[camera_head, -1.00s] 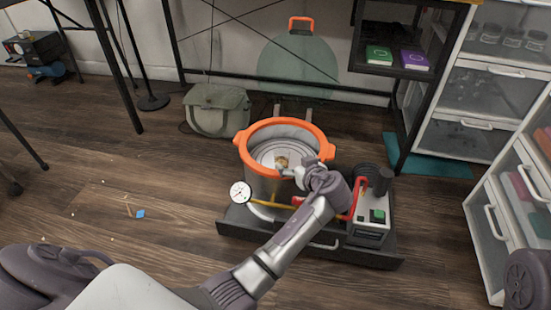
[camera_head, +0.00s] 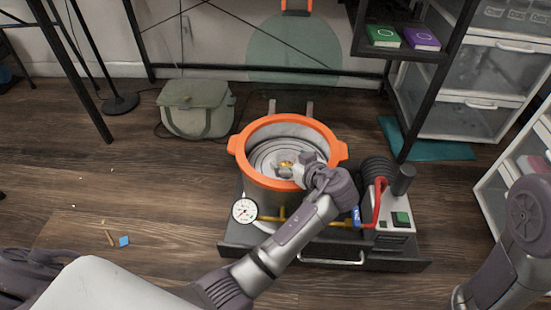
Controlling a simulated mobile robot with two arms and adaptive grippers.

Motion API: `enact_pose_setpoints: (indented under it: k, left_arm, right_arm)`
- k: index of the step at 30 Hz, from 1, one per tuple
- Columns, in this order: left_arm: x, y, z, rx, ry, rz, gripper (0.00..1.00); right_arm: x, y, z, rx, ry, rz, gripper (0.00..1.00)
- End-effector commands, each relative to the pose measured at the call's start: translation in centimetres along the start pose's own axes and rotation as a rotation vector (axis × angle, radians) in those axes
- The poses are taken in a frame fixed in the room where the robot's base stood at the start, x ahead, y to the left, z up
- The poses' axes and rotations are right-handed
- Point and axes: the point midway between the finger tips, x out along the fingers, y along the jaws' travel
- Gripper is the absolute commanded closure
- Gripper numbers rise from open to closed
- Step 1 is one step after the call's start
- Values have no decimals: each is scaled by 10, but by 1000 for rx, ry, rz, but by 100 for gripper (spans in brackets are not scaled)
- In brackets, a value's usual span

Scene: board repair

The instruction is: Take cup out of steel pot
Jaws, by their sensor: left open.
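The steel pot (camera_head: 262,186) with an orange rim stands on a dark drawer-like base, open at the top. Inside it, on the ringed bottom, a small golden-yellow thing (camera_head: 286,164) shows; it may be the cup, but it is too small and partly covered to tell. My left arm reaches in from the lower left over the pot's front right rim. My left gripper (camera_head: 291,171) is open, inside the rim and close to the golden thing. Contact between them cannot be made out. My right gripper is out of view.
A gauge (camera_head: 244,211) and a pump (camera_head: 394,217) with a red hose sit beside the pot on the base. A grey-green bag (camera_head: 196,108) lies behind left. A table leg and white drawers stand right. The floor left of the pot is mostly clear.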

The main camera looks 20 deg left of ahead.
Motion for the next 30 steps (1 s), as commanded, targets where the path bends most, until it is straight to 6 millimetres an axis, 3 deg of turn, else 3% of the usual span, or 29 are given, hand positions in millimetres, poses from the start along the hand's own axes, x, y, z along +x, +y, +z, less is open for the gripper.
enact_pose_setpoints:
  k: [10, 22, 30]
  left_arm:
    - [-4, 1, 4, 0, 0, 0, 13]
    - [-3, 1, 4, 0, -1, 0, 78]
    - [-3, 1, 3, 0, 0, 0, 79]
  right_arm:
    - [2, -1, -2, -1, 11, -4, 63]
    - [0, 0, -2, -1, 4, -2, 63]
    - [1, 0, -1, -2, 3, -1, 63]
